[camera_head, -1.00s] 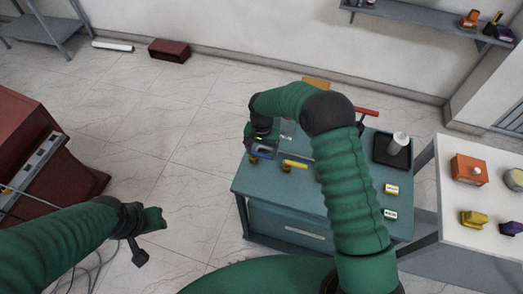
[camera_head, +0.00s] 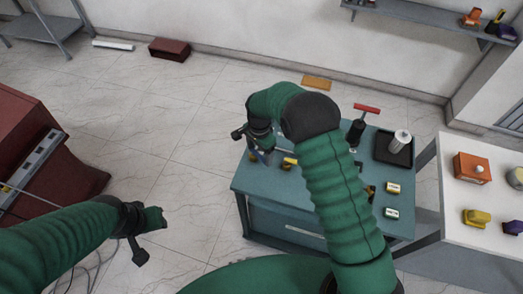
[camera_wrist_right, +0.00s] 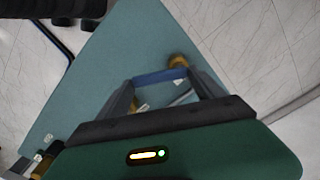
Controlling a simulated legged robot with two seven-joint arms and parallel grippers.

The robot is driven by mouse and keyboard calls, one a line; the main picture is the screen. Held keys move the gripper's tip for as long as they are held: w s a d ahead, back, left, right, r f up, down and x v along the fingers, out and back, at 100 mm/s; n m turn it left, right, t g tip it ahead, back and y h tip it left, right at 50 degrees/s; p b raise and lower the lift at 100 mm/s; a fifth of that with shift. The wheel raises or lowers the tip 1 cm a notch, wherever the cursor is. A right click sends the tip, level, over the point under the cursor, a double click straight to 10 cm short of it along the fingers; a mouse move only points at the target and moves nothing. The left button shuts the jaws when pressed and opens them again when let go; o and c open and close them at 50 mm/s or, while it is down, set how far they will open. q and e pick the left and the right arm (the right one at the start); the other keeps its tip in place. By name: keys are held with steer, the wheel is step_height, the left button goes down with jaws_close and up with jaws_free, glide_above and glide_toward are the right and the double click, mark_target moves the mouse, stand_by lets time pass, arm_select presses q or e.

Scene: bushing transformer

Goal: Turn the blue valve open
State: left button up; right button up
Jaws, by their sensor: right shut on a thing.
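The blue valve's handle (camera_wrist_right: 160,76) shows in the right wrist view as a short blue bar across the space between my right fingers, with a brass fitting (camera_wrist_right: 178,61) just beyond it. My right gripper (camera_wrist_right: 163,88) is shut on this handle, one finger at each end. In the head view my right gripper (camera_head: 264,155) is over the left part of the teal workbench (camera_head: 250,183), and the wrist mostly hides the blue handle. My left gripper (camera_head: 148,228) hangs over the floor, away from the bench; its fingers do not show clearly.
A yellow-handled valve (camera_head: 290,163) is just right of my right gripper. A white table (camera_head: 450,150) is at right. A red cabinet (camera_head: 35,160) is at left.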

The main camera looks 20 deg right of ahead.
steer(key=m, duration=0.1)
steer(key=a+m, duration=0.1)
steer(key=m, duration=0.1)
steer(key=shift+s+a+m, duration=0.25)
steer(key=shift+m, duration=0.05)
steer(key=m, duration=0.1)
steer(key=a+m, duration=0.1)
steer(key=m, duration=0.1)
steer(key=shift+r+m+p, duration=0.15)
steer(key=shift+m+p, duration=0.15)
steer(key=shift+p, duration=0.05)
steer(key=m, duration=0.2)
steer(key=a+m, duration=0.1)
steer(key=shift+w, duration=0.25)
steer(key=shift+w+a+m+p, duration=0.2)
steer(key=shift+m+p, duration=0.15)
steer(key=shift+m, duration=0.55)
steer(key=shift+r, duration=0.1)
